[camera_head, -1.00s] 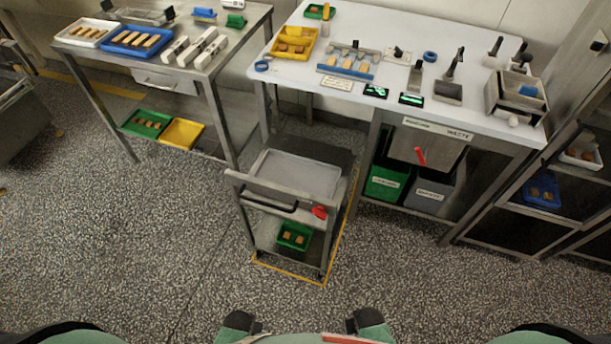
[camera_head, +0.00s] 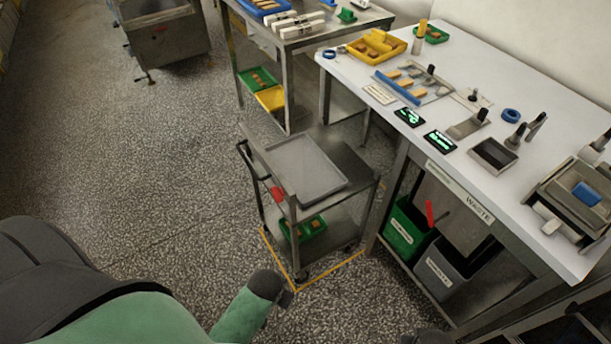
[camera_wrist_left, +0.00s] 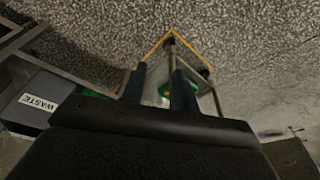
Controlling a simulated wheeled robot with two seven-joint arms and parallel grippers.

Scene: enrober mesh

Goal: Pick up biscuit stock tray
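Several trays hold biscuits, and I cannot tell which is the stock tray. A yellow tray with biscuits (camera_head: 357,54) sits on the white worktop. A green tray with biscuits (camera_head: 287,236) is on the cart's lower shelf. Another green tray (camera_head: 245,84) is on the left table's lower shelf beside a yellow tray (camera_head: 268,99). A blue tray (camera_head: 250,13) on the left table is cut by the top edge. In the left wrist view my left gripper (camera_wrist_left: 158,84) has its fingers apart, empty, with green beyond them. My right gripper is not seen.
The steel cart (camera_head: 362,187) stands inside a yellow floor outline, a grey tray (camera_head: 325,165) on its top. The white worktop (camera_head: 470,70) is at right, with green and grey bins (camera_head: 440,268) under it. Speckled floor (camera_head: 150,180) is clear at left.

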